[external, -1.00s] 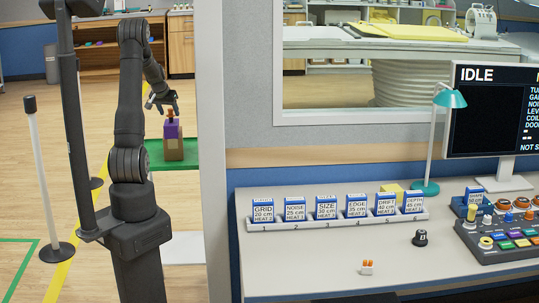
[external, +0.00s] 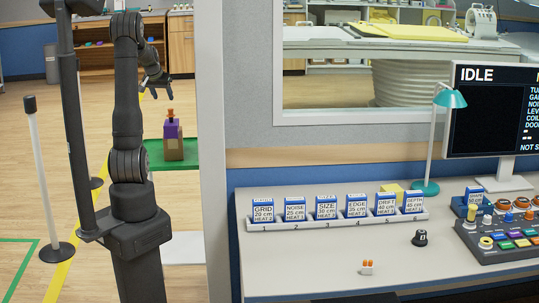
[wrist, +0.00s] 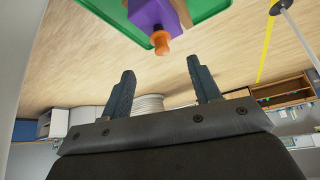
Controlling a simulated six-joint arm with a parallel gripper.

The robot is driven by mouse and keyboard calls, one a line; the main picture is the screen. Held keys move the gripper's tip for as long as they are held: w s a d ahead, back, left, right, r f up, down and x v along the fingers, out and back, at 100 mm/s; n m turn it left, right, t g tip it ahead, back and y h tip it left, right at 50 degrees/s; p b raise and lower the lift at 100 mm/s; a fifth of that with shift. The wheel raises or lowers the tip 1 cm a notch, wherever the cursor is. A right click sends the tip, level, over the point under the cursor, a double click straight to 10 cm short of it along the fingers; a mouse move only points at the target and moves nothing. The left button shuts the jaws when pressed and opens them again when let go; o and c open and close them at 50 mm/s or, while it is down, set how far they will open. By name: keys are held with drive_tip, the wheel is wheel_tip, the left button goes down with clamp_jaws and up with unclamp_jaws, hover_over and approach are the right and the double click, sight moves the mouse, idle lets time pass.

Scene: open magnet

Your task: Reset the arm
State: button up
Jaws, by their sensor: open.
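My gripper (external: 156,93) is open and empty at the end of my raised arm in the external view. In the wrist view its two dark fingers (wrist: 163,90) stand apart with nothing between them. The block (wrist: 155,14) also shows at the top of the wrist view, beyond the fingertips, with part of the green mat (wrist: 205,8).
A grey wall edge (external: 209,130) stands just right of the mat. A white post (external: 44,180) on a black base stands at left. The desk (external: 310,260) at right holds a rack of labelled cards (external: 340,217), a lamp, a monitor and a control panel.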

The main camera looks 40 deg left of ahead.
sight(177, 113)
drive_tip(key=x, duration=1.2)
drive_tip(key=shift+w+f, duration=0.1)
drive_tip(key=shift+f, duration=0.15)
wheel_tip(177, 113, up, 2)
drive_tip(key=shift+r, duration=0.5)
